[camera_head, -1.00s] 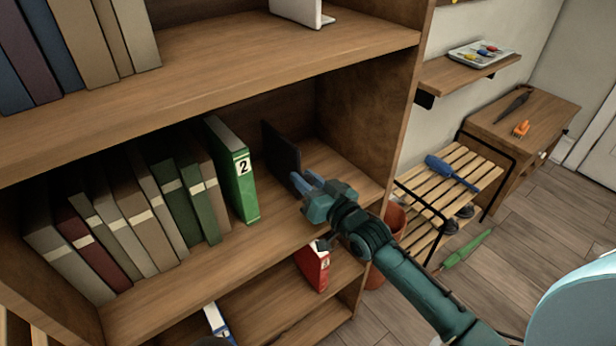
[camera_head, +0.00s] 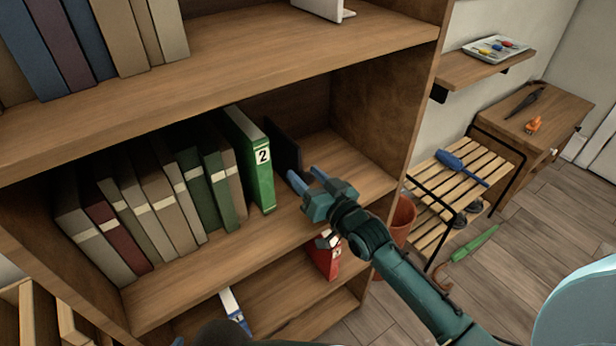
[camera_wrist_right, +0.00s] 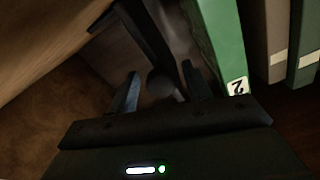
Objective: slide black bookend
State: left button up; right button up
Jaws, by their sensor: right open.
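The black bookend (camera_head: 285,150) stands upright on the middle shelf, just right of the green binder marked 2 (camera_head: 255,165). My right gripper (camera_head: 303,181) is open at the bookend's front edge. In the right wrist view the dark bookend (camera_wrist_right: 150,38) reaches down between the two open fingers (camera_wrist_right: 160,88). The green binder (camera_wrist_right: 218,45) is right beside it there, with a narrow dark gap visible. Whether a finger touches the bookend I cannot tell. My left gripper is not in view.
A row of books (camera_head: 150,200) leans left of the binder on the same shelf. The shelf (camera_head: 345,175) is bare to the bookend's right, up to the side panel (camera_head: 385,110). A red binder (camera_head: 323,258) stands on the shelf below.

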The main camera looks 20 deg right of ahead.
pick_arm(q)
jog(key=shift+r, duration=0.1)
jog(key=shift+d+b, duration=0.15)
jog(key=shift+b, duration=0.3)
pick_arm(e)
jog(key=v, duration=1.3)
jog(key=shift+s, duration=0.1)
